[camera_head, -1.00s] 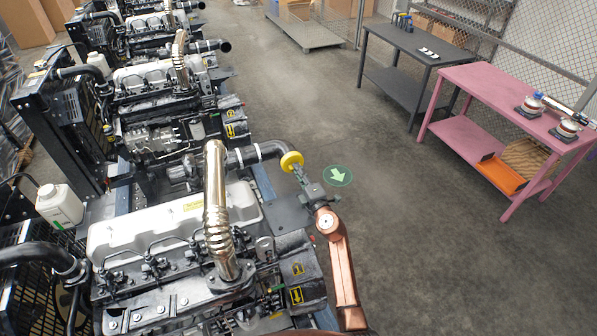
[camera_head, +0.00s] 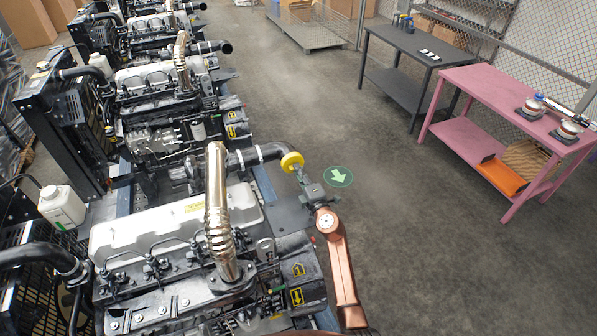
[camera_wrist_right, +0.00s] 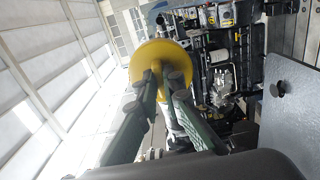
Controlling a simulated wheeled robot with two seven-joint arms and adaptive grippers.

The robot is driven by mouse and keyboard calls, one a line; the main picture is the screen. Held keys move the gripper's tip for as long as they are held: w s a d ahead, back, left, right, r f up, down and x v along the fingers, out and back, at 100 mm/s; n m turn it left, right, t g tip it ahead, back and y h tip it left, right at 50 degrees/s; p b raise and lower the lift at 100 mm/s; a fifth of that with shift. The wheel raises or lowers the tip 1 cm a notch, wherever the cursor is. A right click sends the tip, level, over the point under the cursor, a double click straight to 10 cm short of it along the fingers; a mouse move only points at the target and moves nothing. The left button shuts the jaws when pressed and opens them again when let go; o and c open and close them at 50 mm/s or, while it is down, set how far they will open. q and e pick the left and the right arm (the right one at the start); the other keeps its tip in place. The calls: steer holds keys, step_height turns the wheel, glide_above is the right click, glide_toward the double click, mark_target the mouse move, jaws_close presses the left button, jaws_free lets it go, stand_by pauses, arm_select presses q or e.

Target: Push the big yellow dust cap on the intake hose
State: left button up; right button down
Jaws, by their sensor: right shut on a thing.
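The big yellow dust cap (camera_head: 292,161) is at the open end of the black intake hose (camera_head: 262,152) on the near engine. My right gripper (camera_head: 300,176) is at the cap's near side, with its fingers against it. In the right wrist view the yellow cap (camera_wrist_right: 158,62) shows its round face, and the gripper fingers (camera_wrist_right: 163,82) are close together on its middle. They look shut on a part of the cap that they mostly hide. Whether the cap is fully seated on the hose cannot be told. My left gripper is not in view.
A polished exhaust pipe (camera_head: 217,205) rises from the near engine, left of my right arm. More engines stand in a row behind. A pink table (camera_head: 487,82) and a dark table (camera_head: 408,48) stand at the right. The floor between is clear.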

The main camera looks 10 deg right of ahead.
steer(key=c, duration=2)
jaws_free()
steer(key=shift+c, duration=0.4)
steer(key=s+d+p, duration=0.1)
steer(key=s+p, duration=0.2)
steer(key=s, duration=0.4)
steer(key=shift+d+p, duration=0.15)
steer(key=shift+p, duration=0.2)
